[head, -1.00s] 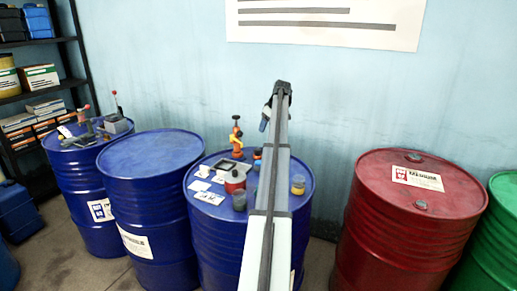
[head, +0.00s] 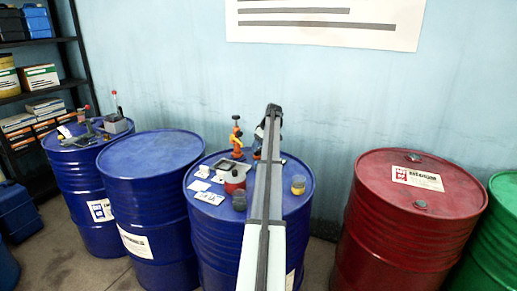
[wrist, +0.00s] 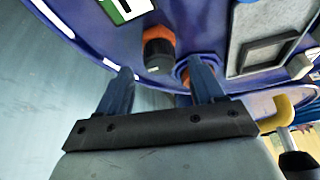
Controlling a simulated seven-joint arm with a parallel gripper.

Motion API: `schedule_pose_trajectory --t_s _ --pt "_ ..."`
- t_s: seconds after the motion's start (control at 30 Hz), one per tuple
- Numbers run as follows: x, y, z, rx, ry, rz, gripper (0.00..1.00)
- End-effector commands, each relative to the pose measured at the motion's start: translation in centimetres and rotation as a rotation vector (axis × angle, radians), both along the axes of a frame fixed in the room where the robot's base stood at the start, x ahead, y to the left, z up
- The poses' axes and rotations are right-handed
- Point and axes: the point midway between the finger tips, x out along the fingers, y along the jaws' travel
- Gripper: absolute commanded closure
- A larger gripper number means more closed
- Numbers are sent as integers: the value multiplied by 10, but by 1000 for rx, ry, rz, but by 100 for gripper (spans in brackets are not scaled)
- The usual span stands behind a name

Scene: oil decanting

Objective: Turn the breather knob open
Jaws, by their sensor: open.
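An orange and dark-grey knob-like fitting (wrist: 158,50), which looks like the breather knob, stands on the blue drum top in the wrist view. My gripper (wrist: 161,68) is open, with one blue finger on each side of the line to this fitting. The fitting shows just beyond the fingertips, and no contact is visible. In the head view the fitting (head: 257,152) is partly hidden by my arm, and the fingers are mostly hidden. An orange and blue part shows behind the right finger in the wrist view.
A red drum (head: 395,240) stands to the right.

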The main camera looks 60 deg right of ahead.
Motion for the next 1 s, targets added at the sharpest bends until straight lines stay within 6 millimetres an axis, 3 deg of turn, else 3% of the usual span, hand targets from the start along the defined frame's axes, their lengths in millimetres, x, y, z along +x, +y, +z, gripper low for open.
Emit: schedule_pose_trajectory --t_s 0.2,0.57,1.0 --pt "6 -1 -15 0 1 0 33" --pt "7 -1 -17 0 0 0 34" --pt "7 -1 -17 0 0 0 76"
